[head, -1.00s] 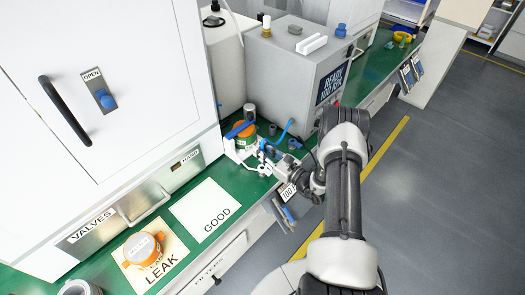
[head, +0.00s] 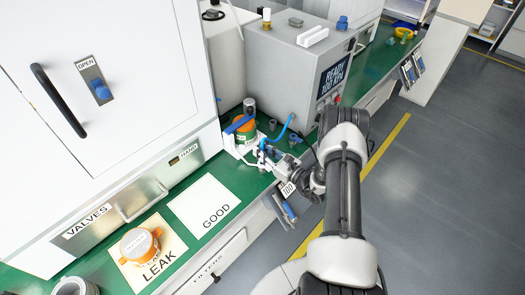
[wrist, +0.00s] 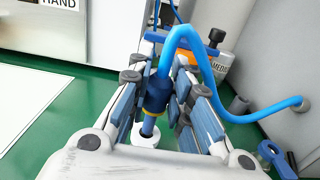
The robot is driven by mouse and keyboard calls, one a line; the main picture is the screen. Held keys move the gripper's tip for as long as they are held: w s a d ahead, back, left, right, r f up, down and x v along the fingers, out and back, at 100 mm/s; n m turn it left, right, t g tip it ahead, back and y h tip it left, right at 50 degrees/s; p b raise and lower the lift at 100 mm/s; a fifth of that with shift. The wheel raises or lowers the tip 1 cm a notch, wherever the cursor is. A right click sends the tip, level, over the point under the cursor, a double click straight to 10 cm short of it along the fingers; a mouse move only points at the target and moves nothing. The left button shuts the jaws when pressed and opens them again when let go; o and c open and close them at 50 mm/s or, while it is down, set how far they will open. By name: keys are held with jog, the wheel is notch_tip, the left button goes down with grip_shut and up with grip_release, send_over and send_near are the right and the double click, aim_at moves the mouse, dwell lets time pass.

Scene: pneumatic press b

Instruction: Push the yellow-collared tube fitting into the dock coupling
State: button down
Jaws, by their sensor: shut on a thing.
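My gripper (wrist: 163,85) is shut on a dark blue tube fitting (wrist: 156,95), held between its two padded fingers. A yellow collar (wrist: 149,119) shows near the fitting's lower end. A white round piece (wrist: 146,135) lies just below that end in the wrist view; it may be the dock coupling, and I cannot tell if the two touch. A bright blue tube (wrist: 185,38) loops up from the fitting and down to the right. In the head view my gripper (head: 269,160) is at the white dock (head: 236,151), partly hidden by my wrist.
An orange canister (head: 245,136) with a blue clamp handle stands in the dock. The grey press box (head: 290,80) reads "READY 100 KPA" and stands behind. The GOOD sheet (head: 203,206) is empty.

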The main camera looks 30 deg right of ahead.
jog(key=shift+f+b, duration=1.05)
jog(key=shift+f, duration=0.45)
jog(key=c, duration=1.4)
grip_release()
